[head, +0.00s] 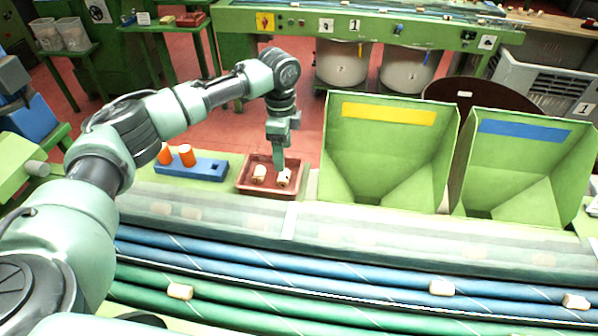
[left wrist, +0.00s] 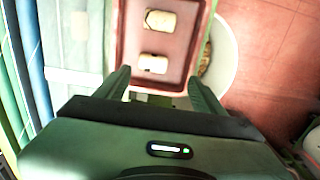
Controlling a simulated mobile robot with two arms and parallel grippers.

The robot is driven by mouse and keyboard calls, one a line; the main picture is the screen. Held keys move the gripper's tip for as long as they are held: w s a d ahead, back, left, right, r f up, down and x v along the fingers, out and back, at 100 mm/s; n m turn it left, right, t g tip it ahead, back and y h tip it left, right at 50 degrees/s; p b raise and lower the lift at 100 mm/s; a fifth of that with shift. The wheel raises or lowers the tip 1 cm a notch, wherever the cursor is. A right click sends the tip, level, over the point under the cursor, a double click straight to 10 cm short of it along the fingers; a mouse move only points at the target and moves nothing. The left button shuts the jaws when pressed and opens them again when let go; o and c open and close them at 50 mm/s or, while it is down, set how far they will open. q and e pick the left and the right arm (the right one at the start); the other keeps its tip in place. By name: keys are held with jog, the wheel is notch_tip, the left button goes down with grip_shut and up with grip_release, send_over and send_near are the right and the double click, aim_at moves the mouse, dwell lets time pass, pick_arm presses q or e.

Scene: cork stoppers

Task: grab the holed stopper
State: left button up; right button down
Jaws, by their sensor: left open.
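A red-brown tray (head: 269,191) holds two short cork stoppers. The left stopper (head: 259,173) lies apart from the right stopper (head: 284,178), which shows a dark spot. In the left wrist view, the nearer stopper (left wrist: 153,63) has dark marks along its lower edge, and the farther stopper (left wrist: 160,20) has a dark mark at its left end. I cannot tell for sure which one is holed. My left gripper (head: 281,167) points down over the tray's right part. In the left wrist view its fingers (left wrist: 159,77) are apart and empty, just short of the nearer stopper. My right gripper is not in view.
A blue block (head: 191,168) with orange plugs stands left of the tray. Green hoppers with yellow (head: 388,114) and blue (head: 525,129) labels stand to the right.

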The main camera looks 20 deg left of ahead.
aim_at(284, 174)
pick_arm(q)
jog(key=shift+s+d+f, duration=0.1)
jog(key=shift+f, duration=0.25)
jog(key=f+p, duration=0.1)
jog(key=f, duration=0.3)
jog(key=s+f+p, duration=0.1)
jog(key=f, duration=0.1)
jog(key=shift+d+f+p, duration=0.15)
jog(key=shift+p, duration=0.15)
jog(key=shift+f, duration=0.25)
jog(key=c, duration=1.4)
